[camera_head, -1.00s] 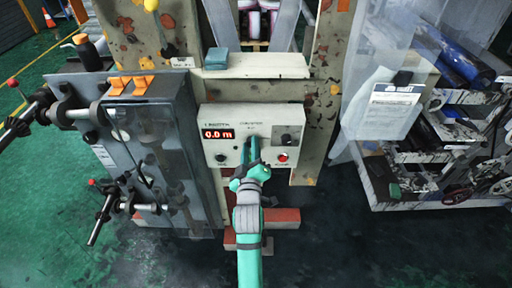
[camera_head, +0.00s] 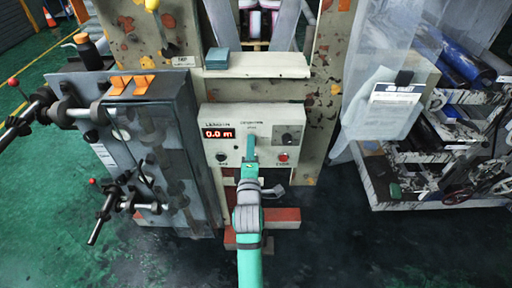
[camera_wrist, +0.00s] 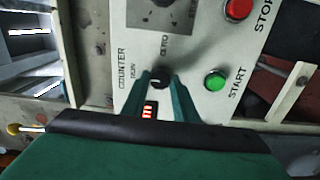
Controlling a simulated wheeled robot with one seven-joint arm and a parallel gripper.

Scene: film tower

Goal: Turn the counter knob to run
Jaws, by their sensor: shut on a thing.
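The counter knob (camera_wrist: 160,77) is a small black round knob on the pale panel. It sits between the words COUNTER, RUN and ZERO in the wrist view. My gripper (camera_wrist: 161,80) has its two green fingers on either side of the knob, shut on it. In the head view my gripper (camera_head: 250,148) reaches up to the middle of the panel (camera_head: 265,115) and hides the knob there. I cannot make out which way the knob points.
The red display (camera_head: 217,134) reads 0.0 m. A green START button (camera_wrist: 216,80) and a red STOP button (camera_wrist: 238,9) are close to the knob. A grey machine with rods (camera_head: 150,125) stands left; a roller rack (camera_head: 440,185) stands right.

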